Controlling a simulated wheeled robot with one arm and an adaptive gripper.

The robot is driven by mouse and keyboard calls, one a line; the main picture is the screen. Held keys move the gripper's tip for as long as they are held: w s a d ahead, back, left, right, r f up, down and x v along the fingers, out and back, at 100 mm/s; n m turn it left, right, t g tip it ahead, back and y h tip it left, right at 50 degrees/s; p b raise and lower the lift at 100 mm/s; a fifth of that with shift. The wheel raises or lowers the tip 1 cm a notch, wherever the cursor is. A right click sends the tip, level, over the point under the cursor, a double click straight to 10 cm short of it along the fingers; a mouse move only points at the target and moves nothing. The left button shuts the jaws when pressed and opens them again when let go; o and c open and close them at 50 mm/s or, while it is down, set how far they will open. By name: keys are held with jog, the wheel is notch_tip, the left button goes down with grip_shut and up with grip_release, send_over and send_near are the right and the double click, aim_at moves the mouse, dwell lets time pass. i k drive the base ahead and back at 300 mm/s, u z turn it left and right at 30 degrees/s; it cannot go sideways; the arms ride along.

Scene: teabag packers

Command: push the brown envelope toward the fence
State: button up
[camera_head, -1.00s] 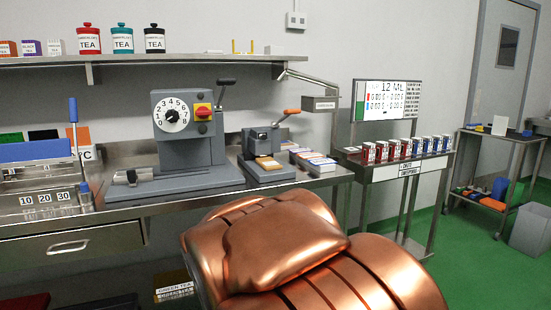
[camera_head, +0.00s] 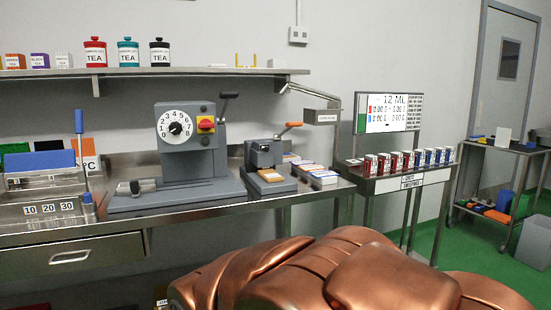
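A small tan-brown flat piece (camera_head: 270,176) lies on the base plate of the small grey press (camera_head: 264,160), the one with the orange-tipped lever, on the steel bench. It may be the brown envelope, but it is too small to be sure. No part is clearly recognisable as the fence. My gripper is not in view. Copper-coloured links of my own arm fill the lower right foreground, apart from the press in the picture.
Stacked packets (camera_head: 315,174) lie right of the press. A large grey dial machine (camera_head: 182,150) stands to its left, and a rack (camera_head: 45,205) farther left. A side stand (camera_head: 385,183) holds a row of red and blue boxes. Green floor shows at right.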

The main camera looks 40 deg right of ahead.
aim_at(270, 176)
jog(key=k, duration=0.65)
jog(key=z, duration=0.6)
jog(key=i, duration=1.45)
jog(key=u, duration=0.45)
